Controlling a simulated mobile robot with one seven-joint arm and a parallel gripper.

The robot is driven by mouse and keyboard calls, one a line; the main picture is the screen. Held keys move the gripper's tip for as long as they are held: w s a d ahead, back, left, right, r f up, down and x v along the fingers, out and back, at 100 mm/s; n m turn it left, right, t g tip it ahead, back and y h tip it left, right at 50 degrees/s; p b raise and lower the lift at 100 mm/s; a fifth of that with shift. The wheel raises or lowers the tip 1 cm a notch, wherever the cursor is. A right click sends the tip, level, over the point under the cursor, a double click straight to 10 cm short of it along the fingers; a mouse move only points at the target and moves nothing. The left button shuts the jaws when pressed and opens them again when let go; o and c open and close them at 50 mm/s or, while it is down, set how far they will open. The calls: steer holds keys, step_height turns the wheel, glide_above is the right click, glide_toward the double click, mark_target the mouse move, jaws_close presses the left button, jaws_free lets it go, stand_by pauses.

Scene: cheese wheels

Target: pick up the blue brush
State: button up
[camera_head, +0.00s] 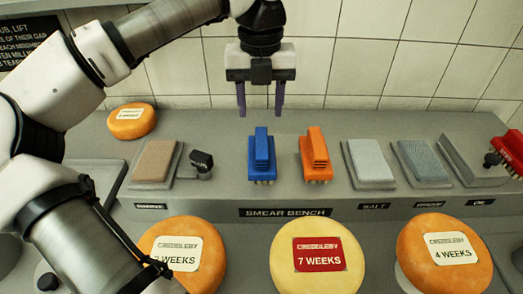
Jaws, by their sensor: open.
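The blue brush (262,155) stands bristles down on the grey bench, behind the "SMEAR BENCH" label. An orange brush (315,157) of the same shape stands just to its right, with a small gap between them. My gripper (261,108) points down above and slightly behind the blue brush in the picture. Its two purple fingers are apart with nothing between them. The fingertips look clear of the brush; the exact height above it is hard to tell.
Several trays line the bench, including a brown-filled one (155,162) and a grey one (369,161). A small black object (201,162) sits left of the blue brush. A red object (510,150) is at the far right. Labelled cheese wheels, one reading 7 WEEKS (315,277), stand in front.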

glide_above(261, 141)
step_height(261, 141, down, 4)
steer(key=shift+f+p, duration=0.25)
steer(key=shift+p, duration=0.05)
steer(key=shift+f+p, duration=1.2)
steer(key=shift+f, duration=1.45)
jaws_close()
